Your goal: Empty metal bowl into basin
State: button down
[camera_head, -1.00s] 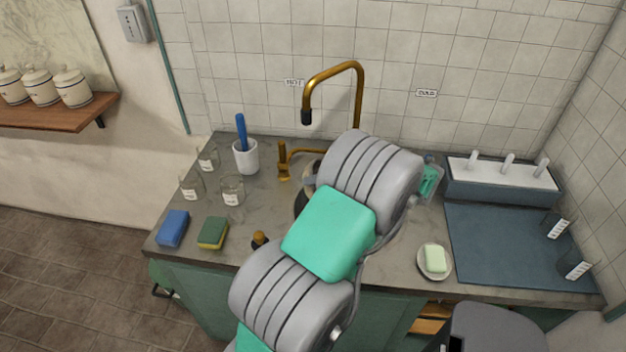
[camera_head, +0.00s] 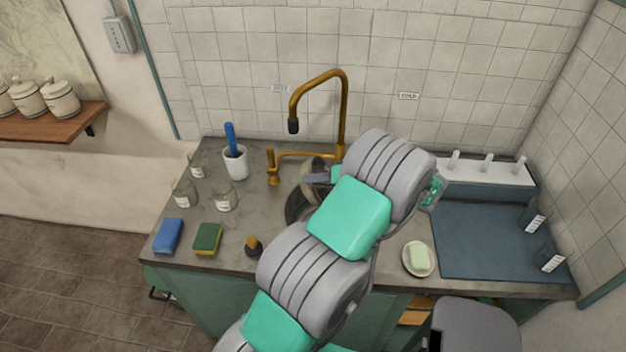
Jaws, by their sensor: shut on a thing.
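My arm reaches over the counter and hides much of the basin (camera_head: 296,208), a dark round sink below the brass tap. My gripper (camera_head: 316,178) shows only in part beyond my arm's wrist. It is shut on the metal bowl (camera_head: 311,163), of which a rounded greyish piece shows under the tap. The bowl looks tilted and held above the basin's back part. Its inside and any contents are hard to make out.
The brass tap (camera_head: 345,110) arches over the basin. Left are a white cup (camera_head: 235,163) with a blue-handled tool, several glass beakers, a blue sponge (camera_head: 168,236) and a green-yellow sponge (camera_head: 207,238). Right are a soap dish (camera_head: 408,265) and a blue draining mat (camera_head: 490,245).

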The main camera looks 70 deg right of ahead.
jog(key=shift+w+a+r+g, duration=0.15)
jog(key=shift+r+g, duration=0.25)
jog(key=shift+g, duration=0.7)
jog(key=shift+r+n+g+b, duration=0.1)
jog(key=shift+n+g+b, duration=0.4)
jog(key=shift+g+b, duration=0.65)
jog(key=g+b, duration=0.4)
jog(key=b, duration=0.1)
jog(key=shift+w+n+h, duration=0.15)
jog(key=shift+n+h, duration=0.15)
jog(key=shift+h, duration=0.1)
jog(key=g+b, duration=0.1)
jog(key=b, duration=0.1)
jog(key=g+b, duration=0.1)
jog(key=b, duration=0.1)
jog(key=shift+r, duration=0.25)
jog(key=shift+r+g+h, duration=0.3)
jog(key=shift+r+g, duration=0.2)
jog(key=shift+g, duration=0.05)
jog(key=shift+s+r, duration=0.2)
jog(key=shift+s, duration=0.05)
jog(key=shift+f, duration=0.15)
